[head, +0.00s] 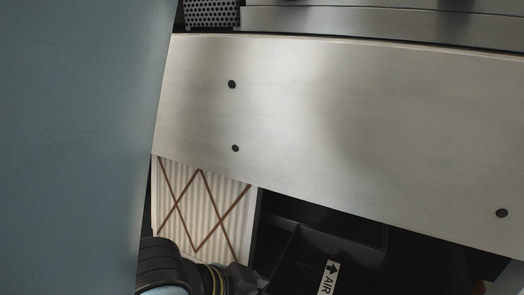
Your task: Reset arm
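A black wrist with yellow rings enters at the bottom left of the head view. It seems to be my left arm, with the dark gripper (246,278) at its right end, cut by the bottom edge. Its fingers are too dark and cropped to tell open from shut. The gripper shows just below a pleated white filter (222,224) with brown crossed lines and beside a dark open cavity (335,228). I cannot tell whether it touches either. My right gripper is not in view.
A wide pale metal panel (330,130) with dark fasteners crosses the view. A white "AIR" arrow label (328,278) is at the bottom. A perforated grille (211,13) and metal ledge (380,22) are at the top. A close blue surface hides the left side.

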